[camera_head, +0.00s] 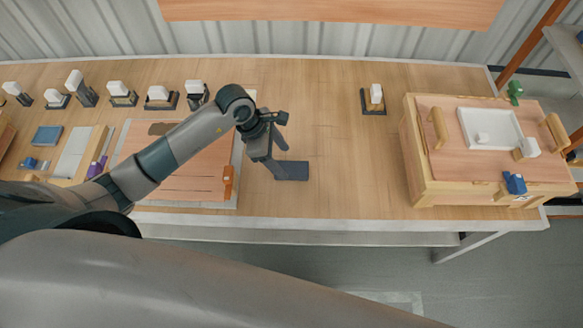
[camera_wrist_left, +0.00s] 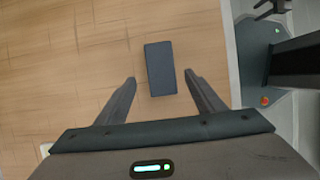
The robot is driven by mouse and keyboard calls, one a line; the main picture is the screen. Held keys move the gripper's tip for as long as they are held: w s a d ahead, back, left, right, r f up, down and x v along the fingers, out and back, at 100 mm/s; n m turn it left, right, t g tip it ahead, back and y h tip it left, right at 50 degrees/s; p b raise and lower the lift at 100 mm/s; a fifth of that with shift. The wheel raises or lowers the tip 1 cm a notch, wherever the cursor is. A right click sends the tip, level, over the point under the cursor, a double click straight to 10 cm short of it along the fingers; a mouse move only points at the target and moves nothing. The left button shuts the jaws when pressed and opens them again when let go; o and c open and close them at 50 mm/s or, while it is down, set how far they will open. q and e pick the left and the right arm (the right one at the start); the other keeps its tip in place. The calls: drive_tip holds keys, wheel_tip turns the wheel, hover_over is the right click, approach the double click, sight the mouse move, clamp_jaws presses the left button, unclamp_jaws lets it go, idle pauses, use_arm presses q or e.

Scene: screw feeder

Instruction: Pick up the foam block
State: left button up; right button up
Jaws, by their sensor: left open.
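The foam block, a dark blue-grey rectangular block (camera_head: 293,171), lies flat on the wooden table near its front middle. It also shows in the left wrist view (camera_wrist_left: 160,68), between the lines of the two fingers and mostly beyond their tips. My left gripper (camera_head: 279,163) is over the table just left of the block, pointing down with its fingers apart. In the left wrist view the open fingers (camera_wrist_left: 161,79) stand on either side of the block's near end with nothing gripped. Whether they touch the block cannot be told. My right gripper is not in view.
A wooden box (camera_head: 460,188) with handles and a white tray stands at the right. A small stand with a white top (camera_head: 375,97) is behind. A reddish board (camera_head: 190,182) lies left under my arm. Several small stands line the back left. The table around the block is clear.

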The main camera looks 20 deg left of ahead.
sight(289, 168)
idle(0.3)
use_arm(q)
drive_tip(key=shift+d+f+p, duration=0.4)
drive_tip(key=shift+f+p, duration=0.15)
drive_tip(key=p+x, duration=0.1)
drive_tip(key=x, duration=0.2)
drive_tip(key=shift+d+f, duration=0.1)
drive_tip(key=shift+f, duration=0.35)
drive_tip(key=shift+f, duration=0.1)
drive_tip(key=shift+c, duration=0.2)
drive_tip(key=c, duration=1.1)
